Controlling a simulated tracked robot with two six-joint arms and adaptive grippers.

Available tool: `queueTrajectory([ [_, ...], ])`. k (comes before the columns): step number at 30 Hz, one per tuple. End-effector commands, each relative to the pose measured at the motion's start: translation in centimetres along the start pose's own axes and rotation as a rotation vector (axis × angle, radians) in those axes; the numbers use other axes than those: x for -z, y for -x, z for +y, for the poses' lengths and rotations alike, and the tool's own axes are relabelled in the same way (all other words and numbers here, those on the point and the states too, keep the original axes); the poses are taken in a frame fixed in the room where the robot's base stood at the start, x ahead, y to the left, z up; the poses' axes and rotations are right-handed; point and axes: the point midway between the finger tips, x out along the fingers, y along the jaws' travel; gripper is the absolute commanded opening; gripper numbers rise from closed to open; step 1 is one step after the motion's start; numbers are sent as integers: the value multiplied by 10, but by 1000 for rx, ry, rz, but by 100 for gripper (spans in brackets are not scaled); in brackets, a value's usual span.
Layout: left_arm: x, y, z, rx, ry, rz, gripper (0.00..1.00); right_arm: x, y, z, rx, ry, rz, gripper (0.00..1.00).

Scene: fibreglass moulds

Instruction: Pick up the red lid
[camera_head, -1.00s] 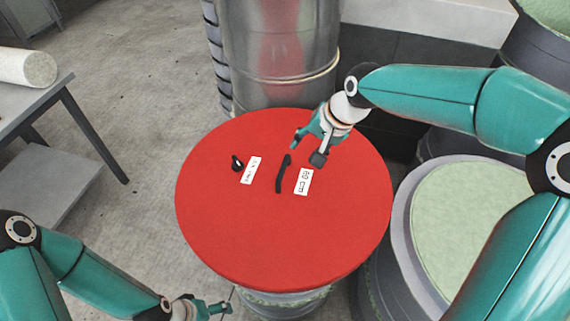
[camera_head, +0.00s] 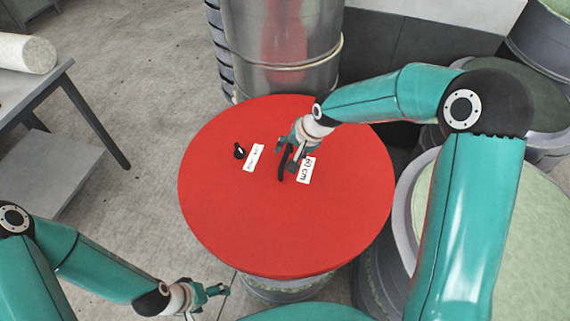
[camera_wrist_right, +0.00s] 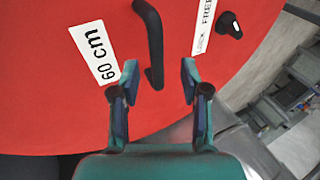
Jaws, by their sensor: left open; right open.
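The round red lid (camera_head: 270,235) lies flat on top of a drum in the head view. It has a black bar handle (camera_head: 282,163), a black knob (camera_head: 239,151) and white labels, one reading "60 cm" (camera_head: 306,170). My right gripper (camera_head: 287,165) is open at the handle. In the right wrist view the handle (camera_wrist_right: 152,45) runs down to a spot between the open fingers (camera_wrist_right: 158,82), with no finger clearly closed on it. My left gripper (camera_head: 222,289) is open and empty, off the lid at lower left.
A shiny metal drum (camera_head: 270,50) stands behind the lid. Grey moulds with pale green insides (camera_head: 545,235) stand at the right. A grey table (camera_head: 30,95) with a white roll (camera_head: 25,55) is at the left. Bare floor lies between table and lid.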

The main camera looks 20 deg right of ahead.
Motion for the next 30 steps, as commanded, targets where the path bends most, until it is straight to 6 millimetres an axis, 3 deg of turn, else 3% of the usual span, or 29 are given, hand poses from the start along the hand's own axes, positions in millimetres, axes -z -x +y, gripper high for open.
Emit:
queueTrajectory([
  [9, 0, 11, 4, 0, 0, 0, 84, 2, -40, 4, -1, -1, -2, 46],
  [17, 0, 11, 4, 0, 0, 0, 84, 3, -44, 4, 0, -1, 0, 46],
  [26, 0, 11, 4, 0, 0, 0, 84, 2, -44, 4, 0, 0, 0, 0],
  [30, 0, 11, 4, 0, 0, 0, 84, 2, -44, 4, 0, -1, 0, 0],
])
